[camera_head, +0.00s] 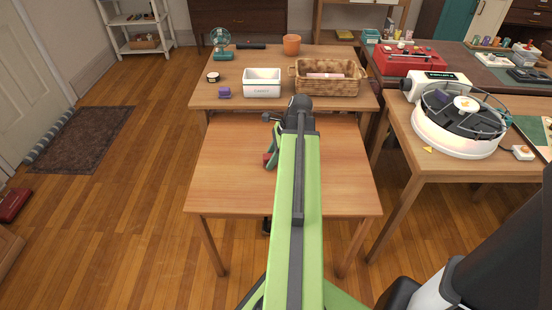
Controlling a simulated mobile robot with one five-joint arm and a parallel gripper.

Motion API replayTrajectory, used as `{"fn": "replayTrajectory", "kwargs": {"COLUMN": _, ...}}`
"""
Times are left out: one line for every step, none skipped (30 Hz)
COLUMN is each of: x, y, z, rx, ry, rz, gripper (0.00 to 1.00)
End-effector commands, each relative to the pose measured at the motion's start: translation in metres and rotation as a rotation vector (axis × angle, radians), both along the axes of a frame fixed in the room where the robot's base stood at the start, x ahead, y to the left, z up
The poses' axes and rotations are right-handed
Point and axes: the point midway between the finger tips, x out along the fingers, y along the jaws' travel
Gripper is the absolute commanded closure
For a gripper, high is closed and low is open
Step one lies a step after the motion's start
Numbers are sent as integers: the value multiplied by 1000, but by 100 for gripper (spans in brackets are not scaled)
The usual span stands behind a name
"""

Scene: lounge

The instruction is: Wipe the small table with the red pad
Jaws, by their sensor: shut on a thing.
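The small table (226,178) is a bare light-wood table in the middle of the camera_head view, directly before me. My green arm reaches over it from the bottom of the picture. My gripper (270,155) is over the table's middle, left of the arm, and is shut on the red pad (266,159). Only a small red edge of the pad shows; the gripper and arm hide the rest. I cannot tell whether the pad touches the tabletop.
Behind stands a desk with a white bin (262,83), a wicker basket (328,78), an orange pot (292,45) and a teal fan (221,43). At right, a table (404,121) holds a round white device (460,128).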

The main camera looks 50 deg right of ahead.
Motion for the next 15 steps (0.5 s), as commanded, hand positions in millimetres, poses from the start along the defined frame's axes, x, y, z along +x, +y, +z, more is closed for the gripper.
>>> {"fn": "replayTrajectory", "kwargs": {"x": 2, "y": 3, "z": -2, "rx": 3, "ry": -4, "rz": 4, "gripper": 100}}
{"fn": "replayTrajectory", "kwargs": {"x": 2, "y": 4, "z": -2, "rx": 3, "ry": -4, "rz": 4, "gripper": 100}}
{"fn": "replayTrajectory", "kwargs": {"x": 1, "y": 6, "z": -1, "rx": 3, "ry": -4, "rz": 4, "gripper": 100}}
{"fn": "replayTrajectory", "kwargs": {"x": -1, "y": 7, "z": -1, "rx": 3, "ry": -4, "rz": 4, "gripper": 100}}
{"fn": "replayTrajectory", "kwargs": {"x": -2, "y": 9, "z": -1, "rx": 4, "ry": -3, "rz": 5, "gripper": 100}}
{"fn": "replayTrajectory", "kwargs": {"x": -4, "y": 12, "z": 0, "rx": 4, "ry": -3, "rz": 5, "gripper": 100}}
{"fn": "replayTrajectory", "kwargs": {"x": -6, "y": 14, "z": 0, "rx": 4, "ry": -2, "rz": 5, "gripper": 100}}
{"fn": "replayTrajectory", "kwargs": {"x": -7, "y": 15, "z": 0, "rx": 4, "ry": -2, "rz": 5, "gripper": 100}}
{"fn": "replayTrajectory", "kwargs": {"x": -7, "y": 16, "z": 0, "rx": 4, "ry": -1, "rz": 5, "gripper": 100}}
{"fn": "replayTrajectory", "kwargs": {"x": -7, "y": 16, "z": 0, "rx": 4, "ry": -1, "rz": 5, "gripper": 100}}
{"fn": "replayTrajectory", "kwargs": {"x": -7, "y": 15, "z": 0, "rx": 4, "ry": -1, "rz": 5, "gripper": 100}}
{"fn": "replayTrajectory", "kwargs": {"x": -8, "y": 15, "z": 0, "rx": 4, "ry": 0, "rz": 4, "gripper": 100}}
{"fn": "replayTrajectory", "kwargs": {"x": -8, "y": 14, "z": 0, "rx": 4, "ry": 0, "rz": 4, "gripper": 100}}
{"fn": "replayTrajectory", "kwargs": {"x": -9, "y": 13, "z": 0, "rx": 5, "ry": 0, "rz": 5, "gripper": 100}}
{"fn": "replayTrajectory", "kwargs": {"x": -11, "y": 12, "z": 0, "rx": 3, "ry": 1, "rz": 3, "gripper": 100}}
